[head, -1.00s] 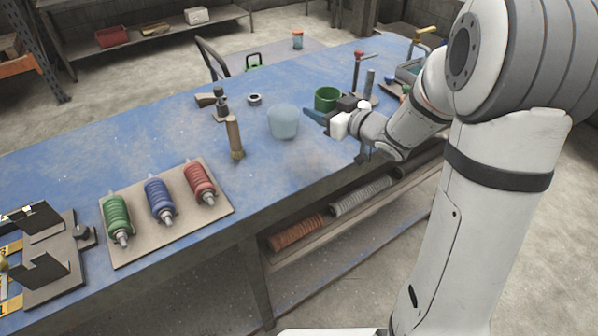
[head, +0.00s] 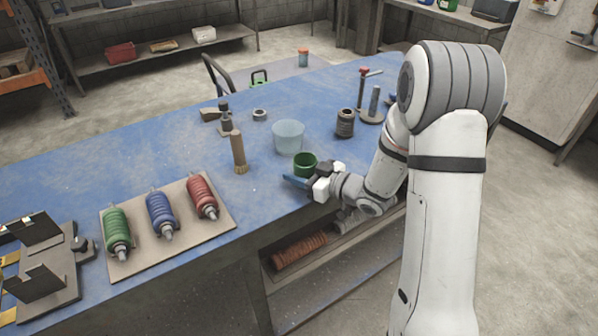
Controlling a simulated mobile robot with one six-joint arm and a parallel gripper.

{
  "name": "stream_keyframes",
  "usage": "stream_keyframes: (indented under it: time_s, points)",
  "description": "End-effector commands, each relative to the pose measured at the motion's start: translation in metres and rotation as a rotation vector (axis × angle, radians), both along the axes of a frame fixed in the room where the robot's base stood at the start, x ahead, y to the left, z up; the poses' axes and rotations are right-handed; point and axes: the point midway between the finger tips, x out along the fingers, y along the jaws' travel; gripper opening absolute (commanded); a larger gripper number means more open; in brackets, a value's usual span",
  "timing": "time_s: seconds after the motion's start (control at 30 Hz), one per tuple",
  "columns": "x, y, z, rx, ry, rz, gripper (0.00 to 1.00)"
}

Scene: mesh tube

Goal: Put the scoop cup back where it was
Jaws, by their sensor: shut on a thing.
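The green cup (head: 305,161), which I take to be the scoop cup, is at my gripper (head: 301,179), near the front edge of the blue workbench. My gripper is shut on the cup; its blue finger and white body cover the cup's lower front. The cup looks upright with its open top showing. I cannot tell whether its base touches the bench. A translucent pale blue tub (head: 288,136) stands just behind and left of the cup.
A dark jar (head: 345,122) stands behind my gripper, near the stands (head: 372,104). A wooden-handled brush (head: 238,152) stands left of the tub. A board (head: 182,240) holds green, blue and red coils. The blue bench top (head: 120,165) is clear at left.

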Motion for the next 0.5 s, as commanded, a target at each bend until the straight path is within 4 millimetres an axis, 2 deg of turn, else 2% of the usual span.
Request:
stream_keyframes:
  time_s: [0.37,0.4,0.5]
  points:
    - [0.0001,0.0004,-0.0053,0.0,-0.001,0.0,0.23]
    - [0.0001,0.0005,-0.0045,0.0,-0.001,0.0,0.51]
    - [0.0,0.0006,-0.0038,0.0,-0.001,0.0,0.59]
